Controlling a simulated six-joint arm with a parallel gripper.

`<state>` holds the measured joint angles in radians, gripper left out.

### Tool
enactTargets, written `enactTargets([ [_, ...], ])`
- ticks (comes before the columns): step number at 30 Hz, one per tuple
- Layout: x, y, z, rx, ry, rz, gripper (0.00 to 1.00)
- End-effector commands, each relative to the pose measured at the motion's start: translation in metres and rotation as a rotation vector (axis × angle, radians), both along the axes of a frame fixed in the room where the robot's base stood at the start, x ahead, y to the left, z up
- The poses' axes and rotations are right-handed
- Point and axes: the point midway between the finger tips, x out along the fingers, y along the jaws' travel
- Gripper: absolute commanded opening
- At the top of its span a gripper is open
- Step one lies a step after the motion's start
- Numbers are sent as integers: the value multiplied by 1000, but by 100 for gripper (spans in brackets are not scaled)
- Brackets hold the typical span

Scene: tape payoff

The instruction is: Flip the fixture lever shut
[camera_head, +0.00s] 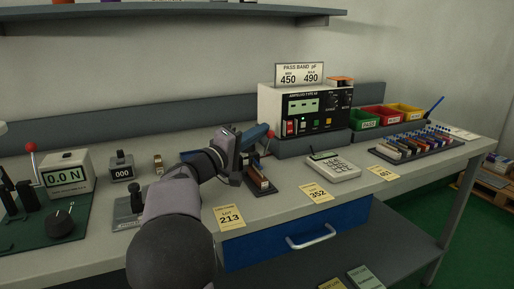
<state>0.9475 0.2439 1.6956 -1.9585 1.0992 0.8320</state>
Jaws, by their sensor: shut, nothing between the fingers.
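A small fixture (259,180) with a dark base and a brown block stands on the bench near the middle. A blue lever (257,134) with a red tip slants up to the right above and behind it; I take it for the fixture lever, but its pivot is hidden behind my gripper. My gripper (242,158) is at the left side of the fixture, close to the lever. Its fingers are shut with nothing between them. I cannot tell whether it touches the lever.
A tester (306,109) stands behind right, with a calculator (331,166) in front. Coloured bins (381,115) and a component rack (411,143) are farther right. Yellow cards (229,217) lie along the front edge.

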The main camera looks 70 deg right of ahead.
Motion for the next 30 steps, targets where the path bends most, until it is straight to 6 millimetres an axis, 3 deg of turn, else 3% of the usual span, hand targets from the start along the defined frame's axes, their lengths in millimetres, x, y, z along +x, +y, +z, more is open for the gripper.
enactTargets([
  [1,-2,2,-9,-3,-3,0,0],
  [15,-19,19,-22,-1,-1,0,0],
  [30,-29,28,-27,2,0,-3,0],
])
